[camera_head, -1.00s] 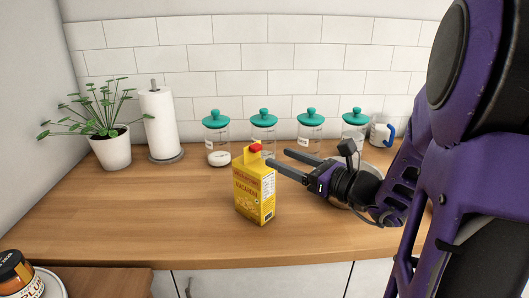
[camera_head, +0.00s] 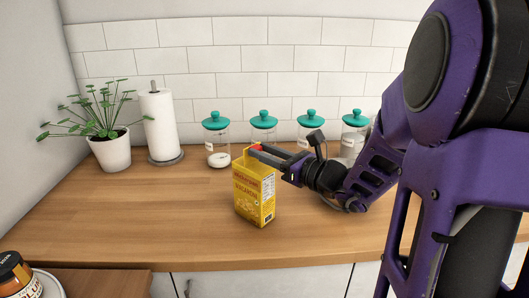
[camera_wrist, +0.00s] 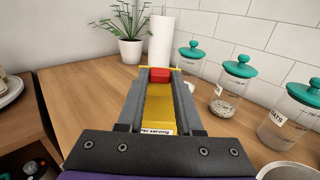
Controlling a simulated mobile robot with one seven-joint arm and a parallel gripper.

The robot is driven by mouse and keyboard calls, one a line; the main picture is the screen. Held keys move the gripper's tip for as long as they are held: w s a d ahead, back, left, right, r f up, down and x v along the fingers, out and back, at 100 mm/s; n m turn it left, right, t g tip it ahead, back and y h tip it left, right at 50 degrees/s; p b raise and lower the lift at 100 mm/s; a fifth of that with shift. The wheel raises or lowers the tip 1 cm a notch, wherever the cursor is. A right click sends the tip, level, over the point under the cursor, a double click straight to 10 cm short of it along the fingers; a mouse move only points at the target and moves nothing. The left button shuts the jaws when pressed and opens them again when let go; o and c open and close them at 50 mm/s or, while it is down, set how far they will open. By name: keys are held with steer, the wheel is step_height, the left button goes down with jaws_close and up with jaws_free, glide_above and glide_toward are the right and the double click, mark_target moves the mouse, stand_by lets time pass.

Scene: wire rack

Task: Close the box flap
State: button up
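A yellow macaroni box (camera_head: 254,198) stands upright on the wooden counter; it also shows in the wrist view (camera_wrist: 159,108). Its raised top flap with a red part (camera_head: 257,147) is partly hidden by my gripper; the red part shows between the fingertips in the wrist view (camera_wrist: 160,75). My gripper (camera_head: 255,152) is at the box top, coming from the right. Its fingers are apart, with yellow box surface and the red part seen between them in the wrist view. I cannot tell whether a finger touches the flap.
Several glass jars with teal lids (camera_head: 263,125) stand along the back wall. A paper towel roll (camera_head: 161,125) and a potted plant (camera_head: 110,150) are at the back left. The counter (camera_head: 130,215) left of the box is clear.

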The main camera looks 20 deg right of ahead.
jaws_close()
steer(key=shift+r, duration=0.15)
